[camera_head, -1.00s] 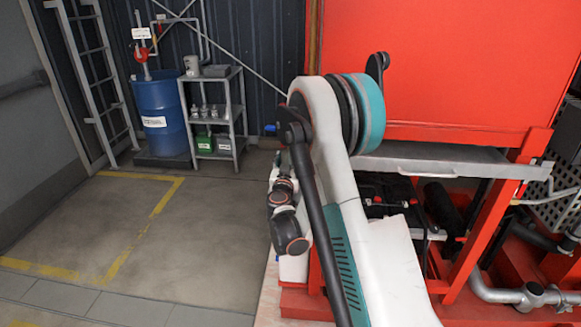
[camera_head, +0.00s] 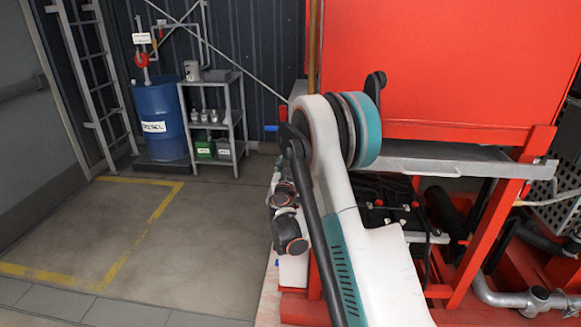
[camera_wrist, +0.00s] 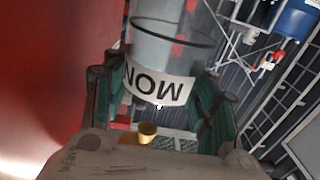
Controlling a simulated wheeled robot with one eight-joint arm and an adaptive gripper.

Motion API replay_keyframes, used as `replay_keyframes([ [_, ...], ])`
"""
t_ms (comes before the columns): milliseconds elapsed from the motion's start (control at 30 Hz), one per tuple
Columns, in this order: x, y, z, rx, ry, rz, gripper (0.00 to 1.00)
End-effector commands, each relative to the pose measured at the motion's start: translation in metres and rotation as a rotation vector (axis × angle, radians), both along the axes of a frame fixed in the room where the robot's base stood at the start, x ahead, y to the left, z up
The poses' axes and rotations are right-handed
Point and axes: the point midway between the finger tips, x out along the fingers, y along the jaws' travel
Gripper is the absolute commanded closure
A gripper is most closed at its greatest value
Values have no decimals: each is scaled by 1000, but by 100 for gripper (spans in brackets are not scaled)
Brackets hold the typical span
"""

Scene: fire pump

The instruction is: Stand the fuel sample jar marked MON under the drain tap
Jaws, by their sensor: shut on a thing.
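The jar marked MON (camera_wrist: 160,88) is clear with a dark rim and a white label; its lettering is upside down in the wrist view. My gripper (camera_wrist: 160,95) is shut on it, with a green-black finger on each side. The head view does not show the gripper or jar; my arm covers that area. A small brass-yellow cylinder (camera_wrist: 147,132) shows below the jar in the wrist view; I cannot tell if it is the drain tap. A small blue part (camera_head: 271,128) sticks out left of my arm in the head view.
A large red tank (camera_head: 450,60) on a red frame (camera_head: 493,225) stands close on the right. A grey tray (camera_head: 440,157) lies below it. A blue diesel drum (camera_head: 160,105) and a grey shelf (camera_head: 230,120) with several jars stand at the back left. The floor (camera_head: 200,240) between is clear.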

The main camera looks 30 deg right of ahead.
Motion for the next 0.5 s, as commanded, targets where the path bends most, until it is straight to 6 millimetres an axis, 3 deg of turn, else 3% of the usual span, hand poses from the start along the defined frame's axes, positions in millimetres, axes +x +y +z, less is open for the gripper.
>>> replay_keyframes([
  [33, 0, 0, 0, 0, 0, 0, 40],
  [100, 0, 0, 0, 0, 0, 0, 27],
  [500, 0, 0, 2, 0, 0, 0, 27],
])
